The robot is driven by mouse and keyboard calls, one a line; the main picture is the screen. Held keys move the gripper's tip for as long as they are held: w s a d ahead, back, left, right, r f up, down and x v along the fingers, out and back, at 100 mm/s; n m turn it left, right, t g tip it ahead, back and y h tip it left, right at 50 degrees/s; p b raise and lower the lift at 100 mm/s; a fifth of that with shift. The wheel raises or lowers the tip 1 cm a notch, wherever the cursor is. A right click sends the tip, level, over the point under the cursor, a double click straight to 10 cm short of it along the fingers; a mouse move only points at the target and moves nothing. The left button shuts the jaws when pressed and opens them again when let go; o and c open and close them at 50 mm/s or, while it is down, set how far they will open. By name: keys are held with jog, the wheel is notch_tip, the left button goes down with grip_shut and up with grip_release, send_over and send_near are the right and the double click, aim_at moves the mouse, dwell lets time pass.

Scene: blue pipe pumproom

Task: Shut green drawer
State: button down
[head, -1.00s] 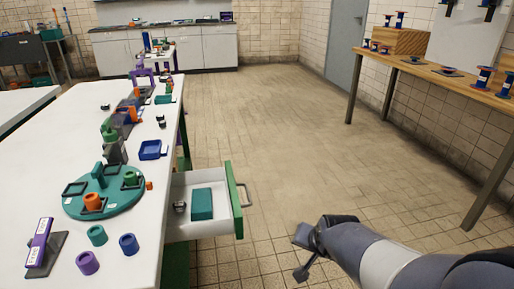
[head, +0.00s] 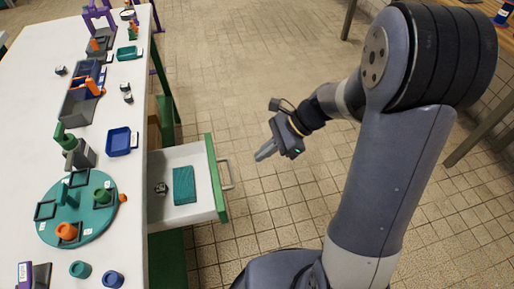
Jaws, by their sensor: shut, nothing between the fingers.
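The green drawer (head: 216,178) stands pulled out from the right side of the white table, its green front facing right with a grey bar handle (head: 227,174). Inside it lie a teal block (head: 184,185) and a small dark and silver object (head: 161,188). My gripper (head: 262,154) is shut and empty. In the picture it is to the right of the drawer front and a little above the handle, pointing left toward it, with a gap between.
The white table (head: 27,130) holds a teal round tray (head: 88,233), a blue bin (head: 122,141), a green and grey device (head: 76,150) and several small parts. Tiled floor (head: 262,204) is open between the drawer and my arm. A table leg (head: 480,135) stands at the right.

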jog(key=s+a+f+b, duration=0.2)
jog(key=a+f, duration=0.3)
jog(key=a, duration=0.4)
jog(key=shift+a+f, duration=0.15)
jog(key=shift+f, duration=0.15)
jog(key=shift+s, duration=0.1)
jog(key=s+a, duration=0.1)
jog(key=a, duration=0.4)
jog(key=s+a+p, duration=0.1)
jog(key=a, duration=0.5)
jog(key=s+a, duration=0.2)
jog(key=a, duration=0.4)
